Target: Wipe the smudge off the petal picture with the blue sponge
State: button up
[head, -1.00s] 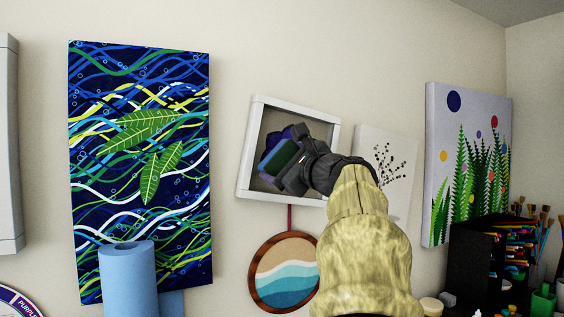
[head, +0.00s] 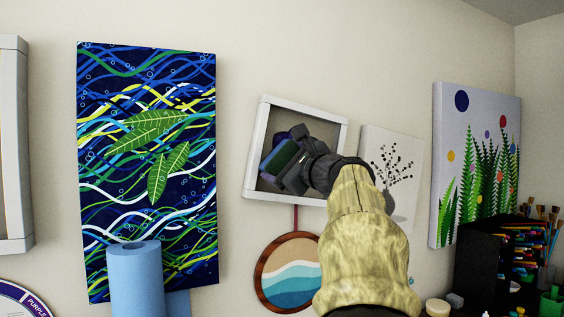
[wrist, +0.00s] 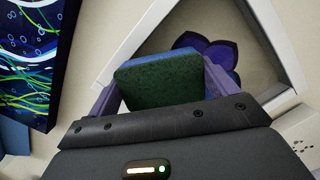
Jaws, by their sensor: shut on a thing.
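The petal picture (head: 256,146) hangs tilted on the wall in a white frame, right of centre in the head view. In the wrist view its dark purple petals (wrist: 228,54) show partly behind the sponge. My gripper (head: 287,160) is in front of the picture, shut on the blue sponge (wrist: 165,82). The sponge has a dark green face and a blue edge, and shows between the purple fingers in the wrist view. Whether it touches the picture I cannot tell. No smudge can be made out; the sponge and gripper hide part of the picture.
A large wavy-line painting (head: 150,220) hangs to the left, with a blue paper roll (head: 136,285) before it. A round wave picture (head: 290,280) hangs just below. A dotted-branch picture (head: 405,145) and a fern painting (head: 475,170) are to the right, above a black organizer (head: 478,255).

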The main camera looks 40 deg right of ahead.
aim_at(284, 159)
jog(key=shift+s+d+f, duration=0.15)
jog(key=shift+s+d, duration=0.1)
jog(key=shift+d, duration=0.4)
jog(key=shift+s+d+f, duration=0.1)
jog(key=shift+s+d, duration=0.1)
jog(key=shift+d, duration=0.5)
jog(key=shift+s+d+f, duration=0.15)
jog(key=shift+s+d, duration=0.1)
jog(key=shift+d, duration=0.4)
jog(key=shift+w+b, duration=0.25)
jog(key=shift+b, duration=0.05)
jog(key=shift+a, duration=0.1)
jog(key=shift+w+a+r, duration=0.15)
jog(key=shift+w+a, duration=0.05)
jog(key=shift+a, duration=0.4)
jog(key=shift+w+a+r, duration=0.1)
jog(key=shift+w+a, duration=0.05)
jog(key=shift+a, duration=0.45)
jog(key=shift+w+a+r, duration=0.15)
jog(key=shift+w+a, duration=0.05)
jog(key=shift+a, duration=0.4)
